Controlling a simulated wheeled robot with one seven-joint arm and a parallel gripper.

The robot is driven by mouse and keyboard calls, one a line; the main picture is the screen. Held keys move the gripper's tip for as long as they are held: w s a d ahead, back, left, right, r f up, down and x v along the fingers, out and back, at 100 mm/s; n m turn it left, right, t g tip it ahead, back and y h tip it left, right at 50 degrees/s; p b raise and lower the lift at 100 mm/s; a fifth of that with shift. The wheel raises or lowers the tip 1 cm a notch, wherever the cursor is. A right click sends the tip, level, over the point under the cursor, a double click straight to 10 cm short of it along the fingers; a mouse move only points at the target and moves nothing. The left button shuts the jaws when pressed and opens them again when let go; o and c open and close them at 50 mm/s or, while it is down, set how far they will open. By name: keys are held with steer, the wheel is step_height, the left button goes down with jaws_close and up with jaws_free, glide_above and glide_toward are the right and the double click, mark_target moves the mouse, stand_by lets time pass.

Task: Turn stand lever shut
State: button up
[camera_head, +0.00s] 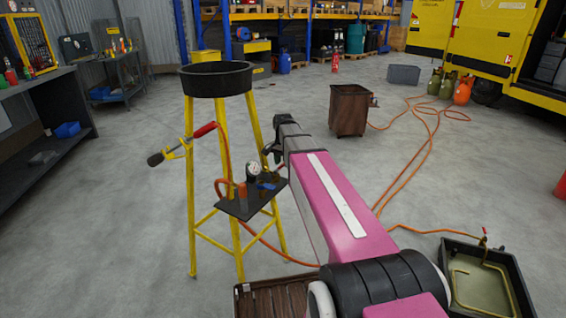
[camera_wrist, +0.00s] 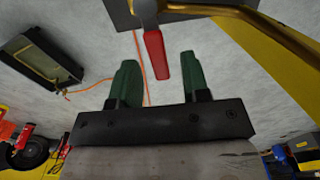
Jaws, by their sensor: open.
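The yellow stand (camera_head: 191,215) has three legs, a black ring on top and a dark shelf (camera_head: 240,207) with a round gauge (camera_head: 253,168). In the wrist view, a red lever handle (camera_wrist: 156,54) runs from a grey hub (camera_wrist: 147,12) by a brass-coloured bar. My gripper (camera_wrist: 158,62) is open, with green fingers on either side of the handle in the picture; the handle appears nearer the right finger. I cannot tell its depth between them, and no contact shows. In the head view my gripper (camera_head: 269,153) is beside the shelf, partly hidden by my wrist.
A red-gripped torch (camera_head: 204,130) sticks out from the stand's left side. Orange hoses (camera_head: 404,180) cross the floor. A workbench (camera_head: 40,80) stands left.

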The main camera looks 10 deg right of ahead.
jaws_close()
steer(key=shift+s+d, duration=0.1)
steer(key=s+m, duration=0.2)
steer(key=m, duration=0.2)
steer(key=s+m, duration=0.1)
steer(key=m, duration=0.3)
steer(key=s+d+m, duration=0.1)
steer(key=s+m, duration=0.1)
steer(key=m, duration=0.3)
steer(key=shift+s+d, duration=0.1)
steer(key=shift+s, duration=0.2)
steer(key=shift+s+a+m, duration=0.2)
steer(key=shift+s+m, duration=0.1)
steer(key=shift+m, duration=0.55)
steer(key=shift+s+a+m, duration=0.2)
steer(key=shift+s+m, duration=0.15)
steer(key=shift+m, duration=0.45)
steer(key=shift+s+a+m, duration=0.2)
steer(key=shift+s+m, duration=0.1)
steer(key=shift+m, duration=0.55)
